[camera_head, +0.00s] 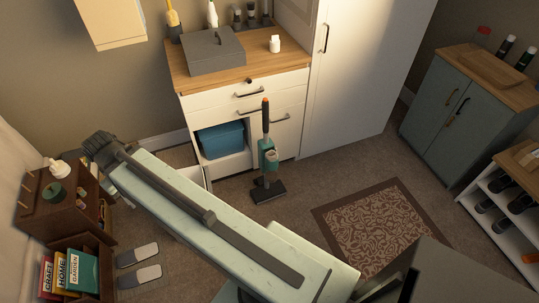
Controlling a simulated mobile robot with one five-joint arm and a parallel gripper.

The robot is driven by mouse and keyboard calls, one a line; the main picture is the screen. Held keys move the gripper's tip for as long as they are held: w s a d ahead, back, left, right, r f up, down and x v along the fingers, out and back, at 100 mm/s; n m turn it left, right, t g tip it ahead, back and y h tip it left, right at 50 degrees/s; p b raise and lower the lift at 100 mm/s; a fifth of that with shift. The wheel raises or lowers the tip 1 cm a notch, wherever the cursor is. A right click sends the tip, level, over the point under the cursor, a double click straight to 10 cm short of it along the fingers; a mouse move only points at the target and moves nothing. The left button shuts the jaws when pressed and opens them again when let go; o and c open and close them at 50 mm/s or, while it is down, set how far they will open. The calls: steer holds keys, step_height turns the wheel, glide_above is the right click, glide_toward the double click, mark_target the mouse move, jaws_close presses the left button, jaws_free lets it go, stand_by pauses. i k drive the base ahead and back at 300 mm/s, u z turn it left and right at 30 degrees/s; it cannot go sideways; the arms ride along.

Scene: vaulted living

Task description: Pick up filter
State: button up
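I cannot make out anything that is clearly a filter in this view. A long pale-green form with a dark bar along it crosses the foreground from lower right to upper left. It looks like my arm, but I cannot be sure. The dark end at its upper left looks like my gripper (103,150), near the small brown cabinet. Its fingers are not distinct, and I see nothing clearly held in it. The pale-green form hides part of the floor.
A teal upright vacuum (267,155) stands before the white drawer unit (185,110). On the unit are a grey box (213,50) and a small white bottle (274,44). A brown cabinet (50,215) is at left; slippers (139,277) lie nearby. The patterned rug (375,228) is clear.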

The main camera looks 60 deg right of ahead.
mark_target(272, 156)
steer(key=i, duration=0.85)
steer(key=z, duration=0.25)
steer(key=k, duration=0.65)
steer(key=u, duration=0.25)
steer(key=i, duration=0.65)
steer(key=z, duration=0.05)
